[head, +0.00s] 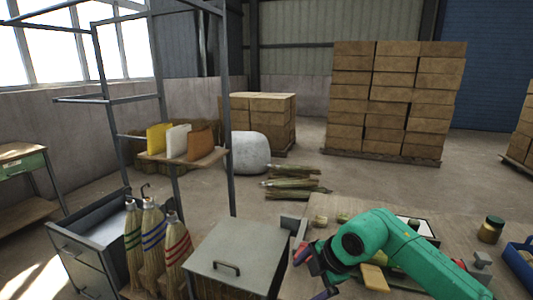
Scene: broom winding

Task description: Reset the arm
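My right arm (390,243) is green and reaches in from the lower right, bent over the workbench. My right gripper (312,273) is at the bench's left end, beside the grey metal box. Its two dark, purple-tinted fingers appear spread apart, and I see nothing held between them. My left arm and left gripper are not in view.
The wooden workbench (463,232) holds a yellow block (374,278), a dark jar (491,230) and a blue bin (521,262). A grey metal box (238,252) stands left of it. Several brooms (153,240) stand farther left, near a metal rack (107,100).

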